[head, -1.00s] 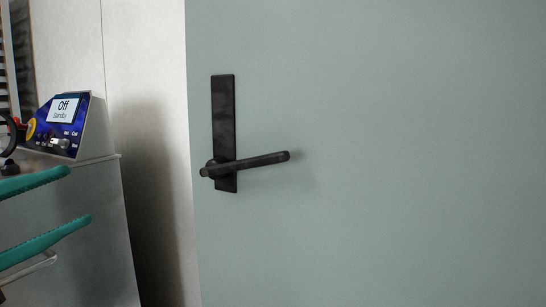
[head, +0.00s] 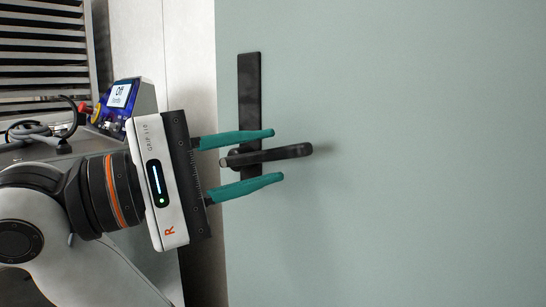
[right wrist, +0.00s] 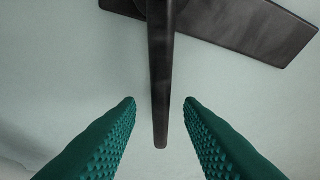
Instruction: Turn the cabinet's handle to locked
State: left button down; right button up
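The cabinet's dark lever handle (head: 285,153) sits on a tall black plate (head: 249,85) on the pale green cabinet door (head: 420,150). The lever points right, close to horizontal, its free end slightly raised. My right gripper (head: 277,156) is open, with one teal finger above the lever and one below. In the right wrist view the lever (right wrist: 161,90) runs between the two fingers (right wrist: 160,101), with a gap on each side. The plate also shows at the top of that view (right wrist: 240,25). My left gripper is not in view.
A blue control panel (head: 118,98) reading "Off" stands on a grey unit at the left, with a dark looped hose (head: 45,130) beside it. A slatted vent (head: 40,50) is behind. The door right of the handle is clear.

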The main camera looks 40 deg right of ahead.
jog(key=shift+x, duration=1.25)
grip_shut()
